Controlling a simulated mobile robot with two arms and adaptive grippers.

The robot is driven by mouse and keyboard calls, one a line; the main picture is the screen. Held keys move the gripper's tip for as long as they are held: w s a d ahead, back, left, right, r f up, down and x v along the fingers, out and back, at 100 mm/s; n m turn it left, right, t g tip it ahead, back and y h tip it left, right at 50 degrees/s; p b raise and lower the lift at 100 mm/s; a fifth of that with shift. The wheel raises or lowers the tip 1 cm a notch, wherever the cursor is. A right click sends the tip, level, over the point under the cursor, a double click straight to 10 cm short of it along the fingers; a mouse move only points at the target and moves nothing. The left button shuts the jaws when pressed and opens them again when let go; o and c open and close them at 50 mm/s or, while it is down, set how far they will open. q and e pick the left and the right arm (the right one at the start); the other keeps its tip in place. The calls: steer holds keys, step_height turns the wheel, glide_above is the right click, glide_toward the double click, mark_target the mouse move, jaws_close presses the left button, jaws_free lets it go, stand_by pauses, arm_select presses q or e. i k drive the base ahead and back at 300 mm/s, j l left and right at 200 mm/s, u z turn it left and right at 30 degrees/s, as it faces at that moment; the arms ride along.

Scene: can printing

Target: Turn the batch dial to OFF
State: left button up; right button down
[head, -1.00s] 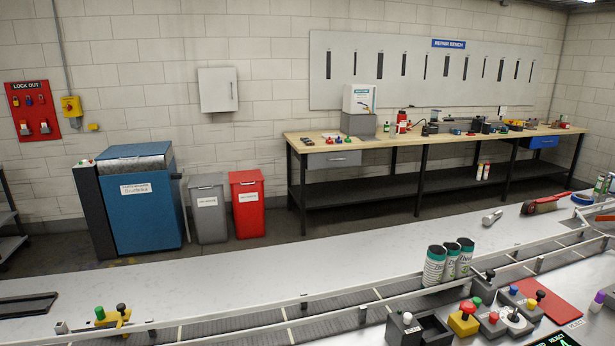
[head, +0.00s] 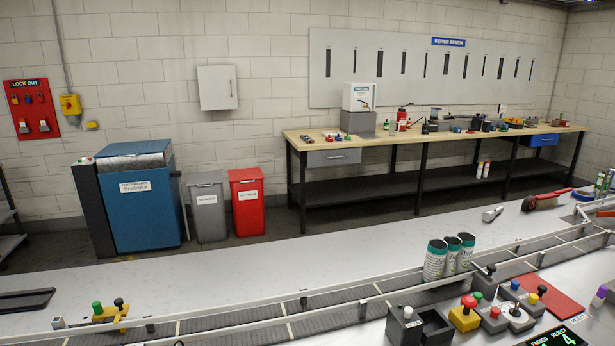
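A row of control boxes stands at the lower right of the head view. Among them is a round white-faced control with a dark knob (head: 515,311), which looks like a dial; I cannot read its label or setting, so I cannot tell if it is the batch dial. A yellow box with a red button (head: 466,314) and a grey box with a red button (head: 492,318) stand to its left. A dark display (head: 555,338) with green digits is cut off by the bottom edge. Neither of my grippers is in view.
A railed conveyor (head: 335,312) crosses the front, with three green-topped cans (head: 436,262) standing on it. A red mat (head: 552,294) lies right of the controls. A white table (head: 240,272) lies beyond the conveyor, mostly clear. A repair bench (head: 440,139) stands at the wall.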

mark_target(514, 311)
steer(key=z, duration=1.25)
steer(key=l+z, duration=0.1)
steer(key=i+l, duration=0.05)
